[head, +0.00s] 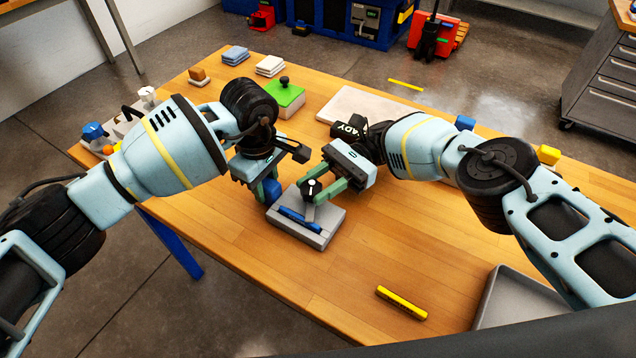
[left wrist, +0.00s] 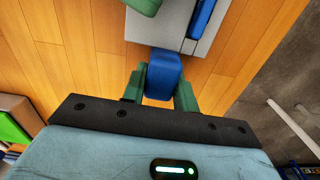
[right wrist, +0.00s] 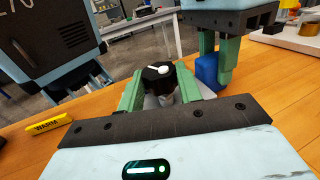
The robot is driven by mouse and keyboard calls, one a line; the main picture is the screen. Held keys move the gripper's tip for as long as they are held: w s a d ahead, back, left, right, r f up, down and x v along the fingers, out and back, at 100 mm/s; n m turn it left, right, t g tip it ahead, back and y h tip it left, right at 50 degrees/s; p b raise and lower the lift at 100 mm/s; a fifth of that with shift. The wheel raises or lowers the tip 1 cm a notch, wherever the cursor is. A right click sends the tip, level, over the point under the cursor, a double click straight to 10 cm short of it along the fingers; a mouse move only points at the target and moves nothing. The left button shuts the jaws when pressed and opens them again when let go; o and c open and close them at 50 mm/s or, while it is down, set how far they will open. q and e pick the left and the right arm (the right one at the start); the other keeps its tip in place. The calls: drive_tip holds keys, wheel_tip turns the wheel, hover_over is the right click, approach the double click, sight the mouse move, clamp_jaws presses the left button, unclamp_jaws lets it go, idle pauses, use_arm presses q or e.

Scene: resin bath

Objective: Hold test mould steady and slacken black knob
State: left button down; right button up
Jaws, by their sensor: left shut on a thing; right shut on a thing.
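The test mould (head: 318,229) is a grey block lying flat on the wooden table, with a blue bar (head: 297,219) along its near side. A black knob (head: 311,186) with a white pointer stands on top; it also shows in the right wrist view (right wrist: 158,78). My right gripper (head: 316,189) is shut on the knob, one finger on each side. A blue grip (left wrist: 163,75) sits at the mould's left side. My left gripper (head: 271,191) is shut on this grip. The fingers partly hide the knob's sides and the grip.
A yellow bar (head: 402,303) marked WARM in the right wrist view lies nearer the front edge. A grey tray (head: 490,308) is at the right front. Behind my grippers are a green block (head: 287,98) with a black knob and a pale slab (head: 345,99).

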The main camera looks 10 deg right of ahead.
drive_tip(key=o, duration=1)
drive_tip(key=shift+m+t+y, duration=0.4)
drive_tip(key=shift+m+t, duration=0.1)
drive_tip(key=shift+t, duration=0.2)
drive_tip(key=shift+d+m+t, duration=0.1)
drive_tip(key=shift+m+t, duration=0.2)
drive_tip(key=shift+t, duration=0.1)
drive_tip(key=shift+s+m+t+y, duration=0.15)
drive_tip(key=shift+m+t+y, duration=0.35)
drive_tip(key=shift+m+t, duration=0.5)
drive_tip(key=shift+s+m+t+y, duration=0.15)
drive_tip(key=shift+m+t+y, duration=0.4)
drive_tip(key=shift+t, duration=0.85)
drive_tip(key=m+t, duration=0.2)
drive_tip(key=t, duration=0.1)
drive_tip(key=m+t, duration=0.2)
drive_tip(key=t, duration=0.1)
drive_tip(key=s+m+t, duration=0.1)
drive_tip(key=m+t, duration=0.1)
drive_tip(key=t, duration=0.1)
drive_tip(key=shift+h, duration=0.35)
drive_tip(key=shift+d+m+t, duration=0.25)
drive_tip(key=shift+d+t, duration=0.1)
drive_tip(key=shift+t, duration=0.05)
drive_tip(key=v, duration=1.1)
drive_tip(key=shift+d+r, duration=0.1)
drive_tip(key=shift+r, duration=0.05)
